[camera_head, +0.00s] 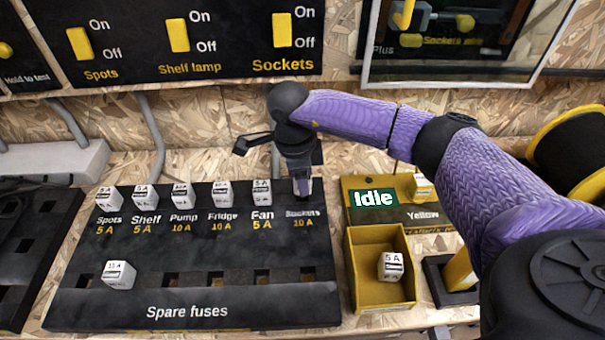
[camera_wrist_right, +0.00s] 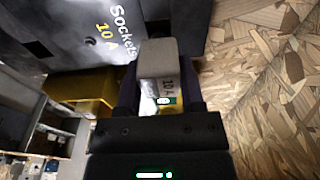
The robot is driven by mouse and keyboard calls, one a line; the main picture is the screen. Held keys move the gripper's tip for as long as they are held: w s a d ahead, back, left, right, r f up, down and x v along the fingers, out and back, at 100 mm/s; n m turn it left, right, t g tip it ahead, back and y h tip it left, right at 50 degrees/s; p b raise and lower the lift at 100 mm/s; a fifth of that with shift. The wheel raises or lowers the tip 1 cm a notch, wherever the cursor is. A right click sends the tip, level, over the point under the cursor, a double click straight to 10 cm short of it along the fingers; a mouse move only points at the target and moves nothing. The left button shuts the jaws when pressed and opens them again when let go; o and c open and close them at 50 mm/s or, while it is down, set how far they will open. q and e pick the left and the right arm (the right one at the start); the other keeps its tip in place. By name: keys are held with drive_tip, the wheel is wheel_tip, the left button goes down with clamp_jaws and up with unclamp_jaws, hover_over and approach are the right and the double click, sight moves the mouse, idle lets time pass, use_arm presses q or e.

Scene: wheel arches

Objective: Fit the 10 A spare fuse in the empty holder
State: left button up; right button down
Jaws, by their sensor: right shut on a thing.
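My right gripper (camera_head: 302,190) reaches down over the Sockets 10 A place at the right end of the black fuse board's (camera_head: 190,240) upper row. It is shut on a pale fuse (camera_wrist_right: 158,62); in the right wrist view the fuse sits between the fingers (camera_wrist_right: 160,98), with a 10 A mark on it. The Sockets label (camera_wrist_right: 122,35) is close beside it there. The fingers hide the holder, so I cannot tell whether the fuse is inside it or above it. The holders Spots, Shelf, Pump, Fridge and Fan (camera_head: 262,192) each carry a white fuse. My left gripper is not in view.
A white fuse (camera_head: 119,274) lies in the Spare fuses row; the other slots there look empty. A yellow tray (camera_head: 354,285) holds a 5 A fuse (camera_head: 391,266). Behind it is a yellow unit reading Idle (camera_head: 373,198). A switch panel (camera_head: 225,55) stands behind.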

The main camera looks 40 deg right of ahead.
drive_tip(key=shift+f+b, duration=0.3)
drive_tip(key=shift+f, duration=0.3)
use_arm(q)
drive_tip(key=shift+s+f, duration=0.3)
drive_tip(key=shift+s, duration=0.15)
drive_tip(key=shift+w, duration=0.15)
use_arm(e)
drive_tip(key=shift+f, duration=0.15)
drive_tip(key=shift+f+b, duration=0.4)
drive_tip(key=shift+f, duration=0.15)
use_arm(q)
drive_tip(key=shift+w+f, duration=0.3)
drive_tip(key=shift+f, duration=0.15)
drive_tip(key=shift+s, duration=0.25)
